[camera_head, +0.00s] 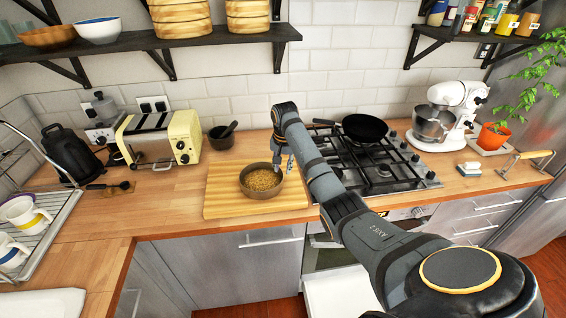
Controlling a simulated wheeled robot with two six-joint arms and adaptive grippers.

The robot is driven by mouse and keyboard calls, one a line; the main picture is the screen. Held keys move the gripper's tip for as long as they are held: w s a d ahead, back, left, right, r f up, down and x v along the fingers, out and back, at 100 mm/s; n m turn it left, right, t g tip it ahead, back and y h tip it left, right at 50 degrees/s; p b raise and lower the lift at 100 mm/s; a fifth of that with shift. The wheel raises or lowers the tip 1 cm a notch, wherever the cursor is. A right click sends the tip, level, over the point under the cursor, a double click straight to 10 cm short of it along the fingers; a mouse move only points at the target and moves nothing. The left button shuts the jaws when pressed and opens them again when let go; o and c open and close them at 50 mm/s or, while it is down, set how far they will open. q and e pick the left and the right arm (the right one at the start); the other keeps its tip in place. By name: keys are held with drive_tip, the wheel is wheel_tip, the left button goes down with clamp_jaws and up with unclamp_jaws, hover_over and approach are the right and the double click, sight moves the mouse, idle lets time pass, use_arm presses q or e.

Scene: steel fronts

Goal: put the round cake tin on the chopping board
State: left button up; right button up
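The round cake tin (261,193) is dark brown with a grainy golden filling. It sits upright on the wooden chopping board (228,205), towards the board's right half. My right gripper (283,167) points down at the tin's back right rim, with its two fingers apart. No thing shows held between them. Whether a finger touches the rim is hard to tell. My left gripper is not in view.
A hob (383,172) with a black frying pan (365,128) is right of the board, under my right arm. A mortar (221,138) and cream toaster (160,140) stand behind left. Counter left of the board is mostly clear. A shelf (150,42) hangs above.

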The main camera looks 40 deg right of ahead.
drive_tip(key=shift+s+a+r, duration=0.1)
drive_tip(key=shift+s+r, duration=0.05)
drive_tip(key=shift+r, duration=0.9)
drive_tip(key=shift+s+r, duration=0.1)
drive_tip(key=shift+r, duration=0.9)
drive_tip(key=shift+f, duration=0.1)
